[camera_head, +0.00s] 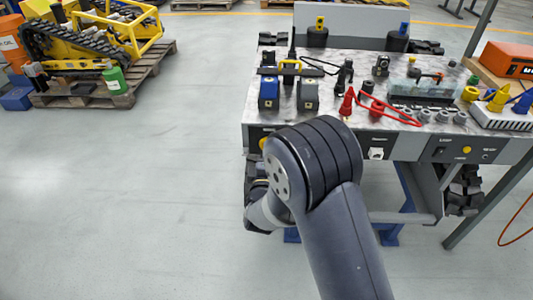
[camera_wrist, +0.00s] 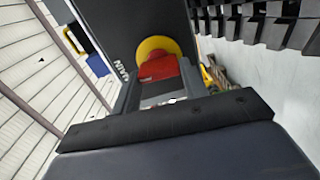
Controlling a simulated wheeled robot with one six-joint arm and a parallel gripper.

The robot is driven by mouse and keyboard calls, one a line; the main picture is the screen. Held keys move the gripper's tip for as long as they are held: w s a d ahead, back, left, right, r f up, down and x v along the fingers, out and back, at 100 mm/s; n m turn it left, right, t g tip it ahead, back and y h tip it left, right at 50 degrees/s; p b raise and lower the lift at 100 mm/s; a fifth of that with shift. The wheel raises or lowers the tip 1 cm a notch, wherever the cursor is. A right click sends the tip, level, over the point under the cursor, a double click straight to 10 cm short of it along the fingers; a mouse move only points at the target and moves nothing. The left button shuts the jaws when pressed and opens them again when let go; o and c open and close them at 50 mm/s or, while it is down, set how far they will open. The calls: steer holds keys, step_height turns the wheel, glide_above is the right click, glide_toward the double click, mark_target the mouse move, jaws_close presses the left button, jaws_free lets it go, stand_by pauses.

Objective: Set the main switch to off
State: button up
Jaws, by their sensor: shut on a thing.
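The main switch shows in the wrist view as a red handle (camera_wrist: 158,68) on a round yellow plate (camera_wrist: 152,47), set on a dark panel (camera_wrist: 120,25) with a partly readable "MAIN" label. My gripper (camera_wrist: 160,80) is shut on the red handle, with a grey finger on either side. Which position the handle points to cannot be told. In the head view my own arm covers the gripper and most of the switch; a bit of yellow shows on the left of the carrier's front panel (camera_head: 254,134).
The carrier's grey top (camera_head: 335,62) holds blue and grey blocks, a red cone (camera_head: 347,102), a red cable and several other parts. Black tracks (camera_wrist: 270,25) run close by at the right of the wrist view. A pallet (camera_head: 150,70) stands at left.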

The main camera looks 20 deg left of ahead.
steer(key=shift+n, duration=0.4)
steer(key=o, duration=1)
steer(key=v, duration=1.1)
steer(key=shift+p, duration=0.4)
steer(key=shift+w, duration=0.15)
steer(key=b+x, duration=0.1)
steer(key=x, duration=0.9)
steer(key=shift+w+a, duration=0.1)
steer(key=shift+w, duration=0.25)
